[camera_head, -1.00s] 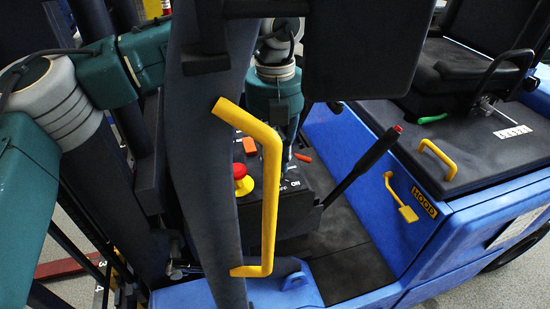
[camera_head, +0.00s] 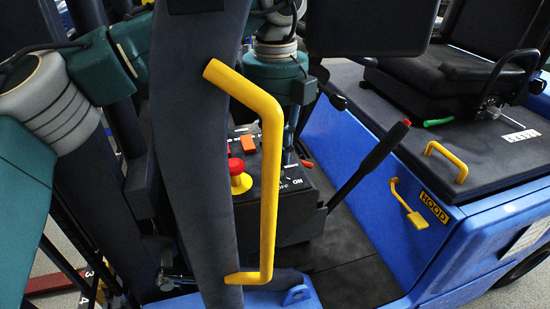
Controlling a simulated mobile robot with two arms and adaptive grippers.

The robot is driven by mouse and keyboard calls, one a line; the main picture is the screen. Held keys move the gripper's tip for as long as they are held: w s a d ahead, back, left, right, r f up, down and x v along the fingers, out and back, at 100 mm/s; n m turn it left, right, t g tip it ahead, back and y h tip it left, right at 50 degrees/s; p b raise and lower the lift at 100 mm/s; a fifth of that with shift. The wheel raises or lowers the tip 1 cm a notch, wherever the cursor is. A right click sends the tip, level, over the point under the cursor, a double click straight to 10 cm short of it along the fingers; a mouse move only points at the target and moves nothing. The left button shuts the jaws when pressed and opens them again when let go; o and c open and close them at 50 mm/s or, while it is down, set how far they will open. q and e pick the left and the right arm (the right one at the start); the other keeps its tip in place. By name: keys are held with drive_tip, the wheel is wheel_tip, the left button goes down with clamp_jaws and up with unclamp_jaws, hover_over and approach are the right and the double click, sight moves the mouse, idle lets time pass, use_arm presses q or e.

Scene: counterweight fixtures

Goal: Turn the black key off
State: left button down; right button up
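The control panel (camera_head: 262,212) of the blue forklift is behind a yellow grab bar (camera_head: 268,190). It carries a red and yellow stop button (camera_head: 238,172), an orange switch (camera_head: 248,144) and ON/OFF lettering (camera_head: 294,183). I cannot make out the black key; it may be hidden at my gripper's tip. My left arm comes in from the left, passes behind the dark pillar and points down at the panel. Its gripper (camera_head: 289,148) is narrow and edge-on just above the lettering. I cannot tell whether its fingers are apart or touch anything. My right gripper is out of view.
The dark pillar (camera_head: 195,160) and yellow bar stand in front of the panel. A black lever with a red tip (camera_head: 370,162) rises right of it. The seat (camera_head: 445,75) and blue hood (camera_head: 440,250) are further right. The floor (camera_head: 350,270) between is clear.

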use_arm(q)
drive_tip(key=shift+w+r+n, duration=0.1)
drive_tip(key=shift+r+n, duration=0.1)
drive_tip(key=shift+n, duration=0.1)
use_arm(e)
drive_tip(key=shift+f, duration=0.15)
use_arm(q)
drive_tip(key=c, duration=1.6)
unclamp_jaws()
drive_tip(key=shift+o, duration=0.2)
drive_tip(key=shift+f, duration=0.1)
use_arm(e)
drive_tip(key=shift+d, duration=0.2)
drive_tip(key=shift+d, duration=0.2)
use_arm(q)
wheel_tip(320, 180, up, 12)
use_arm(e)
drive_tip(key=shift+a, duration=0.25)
